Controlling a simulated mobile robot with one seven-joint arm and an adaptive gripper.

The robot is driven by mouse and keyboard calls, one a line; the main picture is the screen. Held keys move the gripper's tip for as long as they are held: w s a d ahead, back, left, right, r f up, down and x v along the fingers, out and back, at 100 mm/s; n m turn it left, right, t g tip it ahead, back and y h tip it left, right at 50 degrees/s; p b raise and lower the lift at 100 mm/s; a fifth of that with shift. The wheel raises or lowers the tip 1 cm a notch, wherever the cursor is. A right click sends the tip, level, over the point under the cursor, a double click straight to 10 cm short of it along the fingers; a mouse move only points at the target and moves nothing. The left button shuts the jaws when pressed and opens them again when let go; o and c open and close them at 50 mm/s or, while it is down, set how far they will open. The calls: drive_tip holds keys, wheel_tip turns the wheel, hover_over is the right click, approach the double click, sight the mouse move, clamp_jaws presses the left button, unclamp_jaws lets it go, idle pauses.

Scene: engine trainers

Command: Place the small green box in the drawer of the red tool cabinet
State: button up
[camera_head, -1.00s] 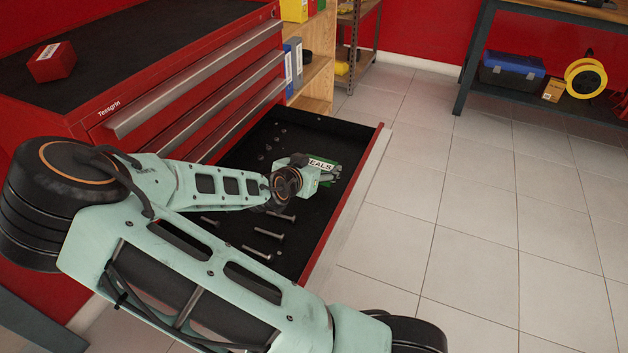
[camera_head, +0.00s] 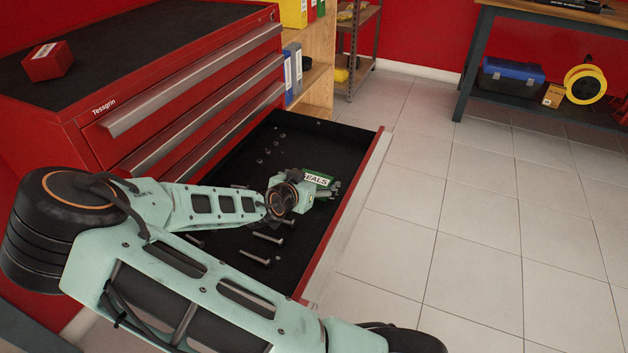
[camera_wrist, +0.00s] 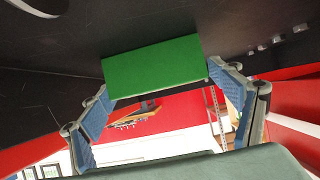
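The small green box (camera_head: 318,179) has a white label reading "EALS", its first part hidden. It is over the open drawer (camera_head: 345,225) of the red tool cabinet (camera_head: 90,133). My gripper (camera_head: 318,190) is at the box; its fingers are partly hidden in the head view. In the wrist view the green box (camera_wrist: 152,68) sits between the two blue-padded fingertips of my gripper (camera_wrist: 158,92), which appear to grip its sides. The dark drawer floor is close behind it. I cannot tell whether the box touches the floor.
Several bolts (camera_head: 268,238) and small nuts (camera_head: 262,160) lie loose on the drawer floor. A red box (camera_head: 47,62) stands on the cabinet top. A wooden shelf (camera_head: 318,75) is behind the drawer, and a workbench (camera_head: 545,15) stands at the far right. The tiled floor is clear.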

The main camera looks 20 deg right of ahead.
drive_tip(key=shift+r, duration=0.25)
drive_tip(key=p+v, duration=0.5)
drive_tip(key=v, duration=0.5)
drive_tip(key=shift+s+a+r, duration=0.1)
drive_tip(key=shift+s+a, duration=0.1)
drive_tip(key=shift+a, duration=0.05)
drive_tip(key=shift+s+a+r+p, duration=0.2)
drive_tip(key=shift+s+a+p, duration=0.1)
drive_tip(key=shift+s+a, duration=0.15)
